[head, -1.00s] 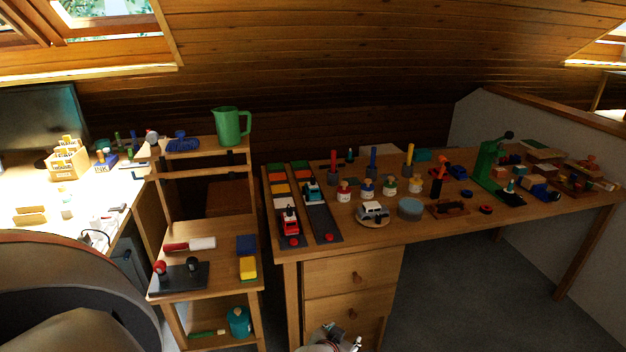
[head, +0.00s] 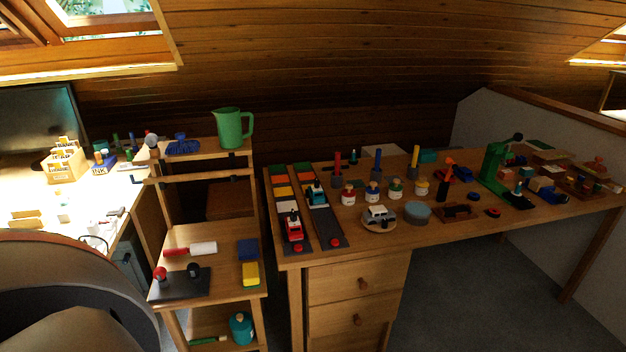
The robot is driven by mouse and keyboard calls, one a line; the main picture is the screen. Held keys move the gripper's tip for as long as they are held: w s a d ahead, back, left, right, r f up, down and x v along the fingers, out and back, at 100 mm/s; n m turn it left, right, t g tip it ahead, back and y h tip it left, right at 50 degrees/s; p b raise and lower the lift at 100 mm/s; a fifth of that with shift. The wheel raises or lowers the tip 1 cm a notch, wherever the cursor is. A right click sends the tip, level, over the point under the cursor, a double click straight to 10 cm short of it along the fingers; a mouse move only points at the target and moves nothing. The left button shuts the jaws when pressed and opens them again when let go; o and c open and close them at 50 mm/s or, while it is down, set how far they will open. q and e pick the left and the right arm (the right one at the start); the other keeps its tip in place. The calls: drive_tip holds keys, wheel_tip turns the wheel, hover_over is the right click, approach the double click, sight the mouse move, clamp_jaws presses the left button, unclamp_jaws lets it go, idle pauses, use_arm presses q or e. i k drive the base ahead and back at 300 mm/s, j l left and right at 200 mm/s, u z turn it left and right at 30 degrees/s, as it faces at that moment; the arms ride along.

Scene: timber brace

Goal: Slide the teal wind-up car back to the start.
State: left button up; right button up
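The teal wind-up car (head: 317,193) sits on the right-hand dark track (head: 327,229) on the long table. It is on the far part of that track, near the coloured bands. A red car (head: 293,226) sits on the left-hand track (head: 297,247), closer to the near end. Each track has a red knob at its near end, one on the left (head: 298,247) and one on the right (head: 334,242). Neither of my grippers shows in the head view now.
Several peg figures, a white toy car (head: 379,214) and a grey-blue round tin (head: 417,211) stand right of the tracks. A wooden shelf unit (head: 221,264) with a green jug (head: 231,128) stands left of the table. Grey floor lies open at the front right.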

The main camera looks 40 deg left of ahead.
sight(317, 197)
drive_tip(key=i+j, duration=0.15)
drive_tip(key=j, duration=0.25)
drive_tip(key=i+j, duration=0.1)
drive_tip(key=j, duration=0.35)
drive_tip(key=i+j, duration=0.15)
drive_tip(key=j, duration=0.25)
drive_tip(key=i+j, duration=0.15)
drive_tip(key=j, duration=0.25)
